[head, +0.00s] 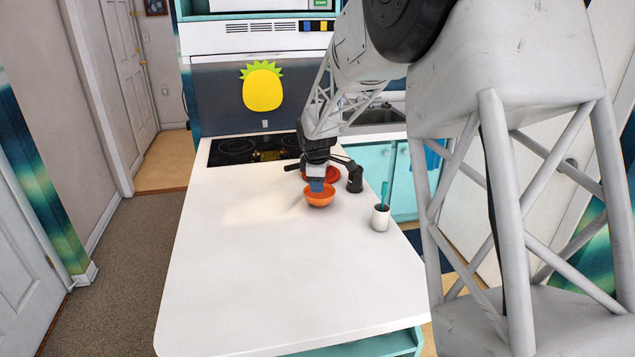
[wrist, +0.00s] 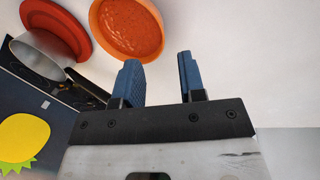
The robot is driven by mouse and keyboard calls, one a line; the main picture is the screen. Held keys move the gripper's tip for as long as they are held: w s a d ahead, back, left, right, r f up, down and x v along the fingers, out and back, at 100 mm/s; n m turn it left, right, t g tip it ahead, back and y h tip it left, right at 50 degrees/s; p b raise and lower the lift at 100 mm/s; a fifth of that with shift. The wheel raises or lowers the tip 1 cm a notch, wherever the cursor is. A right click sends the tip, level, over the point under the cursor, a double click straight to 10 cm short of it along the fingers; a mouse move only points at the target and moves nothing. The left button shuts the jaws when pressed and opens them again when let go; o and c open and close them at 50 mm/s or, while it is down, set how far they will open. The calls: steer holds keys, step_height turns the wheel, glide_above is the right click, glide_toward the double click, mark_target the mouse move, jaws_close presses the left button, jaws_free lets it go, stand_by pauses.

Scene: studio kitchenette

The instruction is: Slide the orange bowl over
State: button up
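The orange bowl (head: 320,200) stands upright on the white counter. It also shows at the top of the wrist view (wrist: 127,30), with a textured orange inside. My gripper (head: 317,187) points down at the bowl, and its blue fingers overlap the bowl's far side in the head view. In the wrist view my gripper (wrist: 158,62) is open, with a clear gap between the fingers and nothing in it. The bowl lies just beyond the left finger there. I cannot tell whether a finger touches it.
A red plate (wrist: 62,27) lies close beside the bowl, with a grey pan (wrist: 38,55) near it. A dark object (head: 354,181) and a white cup (head: 380,218) with a teal stick stand to the right. The counter's left and front (head: 270,275) are clear.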

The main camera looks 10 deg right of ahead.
mark_target(318, 200)
steer(key=shift+f, duration=0.1)
steer(key=shift+x, duration=3.8)
steer(key=shift+c, duration=0.3)
jaws_close()
